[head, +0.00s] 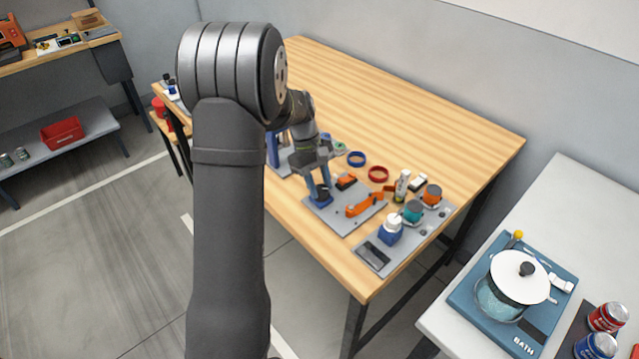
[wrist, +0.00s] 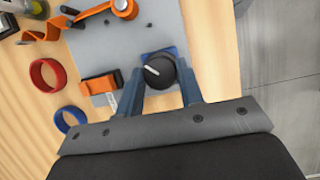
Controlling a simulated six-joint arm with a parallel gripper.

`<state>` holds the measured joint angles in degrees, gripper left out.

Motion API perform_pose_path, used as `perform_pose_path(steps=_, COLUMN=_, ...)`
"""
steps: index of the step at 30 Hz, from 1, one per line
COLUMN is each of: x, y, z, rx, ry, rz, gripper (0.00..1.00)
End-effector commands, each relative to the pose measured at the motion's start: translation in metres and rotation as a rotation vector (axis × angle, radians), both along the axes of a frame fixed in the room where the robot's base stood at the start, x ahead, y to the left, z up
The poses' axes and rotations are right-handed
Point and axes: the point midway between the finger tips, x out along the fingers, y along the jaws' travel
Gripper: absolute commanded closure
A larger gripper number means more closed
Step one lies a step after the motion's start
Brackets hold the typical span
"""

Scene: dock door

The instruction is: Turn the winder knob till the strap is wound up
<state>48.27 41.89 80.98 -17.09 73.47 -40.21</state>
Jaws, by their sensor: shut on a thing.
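The winder knob (wrist: 159,71) is round and black with a white pointer line, on a blue base (wrist: 158,52) at the edge of a grey plate (wrist: 150,27). My gripper (wrist: 161,80) is shut on the knob, one blue-grey finger on each side.
An orange lever (head: 365,205) lies on the same plate. Blue (head: 356,158) and red (head: 378,174) rings lie on the wooden table (head: 430,120). Jars stand on a second plate (head: 385,258). The table's far part is clear. A pot (head: 505,295) stands on another table.

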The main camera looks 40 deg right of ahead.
Motion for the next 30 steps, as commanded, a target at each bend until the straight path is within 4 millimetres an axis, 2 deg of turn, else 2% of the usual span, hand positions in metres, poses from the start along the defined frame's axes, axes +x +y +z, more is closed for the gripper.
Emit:
perform_pose_path(steps=1, x=-0.001, y=0.0, z=0.0, rx=0.0, ry=0.001, rz=0.0, gripper=0.89)
perform_pose_path(steps=2, x=-0.001, y=0.0, z=0.0, rx=0.0, ry=0.001, rz=0.0, gripper=0.64)
perform_pose_path(steps=5, x=-0.001, y=0.0, z=0.0, rx=0.0, ry=0.001, rz=0.0, gripper=0.44)
perform_pose_path(steps=16, x=0.0, y=0.0, z=0.005, rx=-0.001, ry=0.0, rz=0.0, gripper=0.44)
perform_pose_path(steps=20, x=0.0, y=0.0, z=0.023, rx=-0.003, ry=-0.002, rz=0.0, gripper=0.44)
perform_pose_path(steps=23, x=0.0, y=-0.001, z=0.045, rx=-0.005, ry=-0.003, rz=0.0, gripper=0.44)
perform_pose_path(steps=30, x=-0.055, y=-0.007, z=0.074, rx=-0.003, ry=-0.001, rz=-0.004, gripper=0.44)
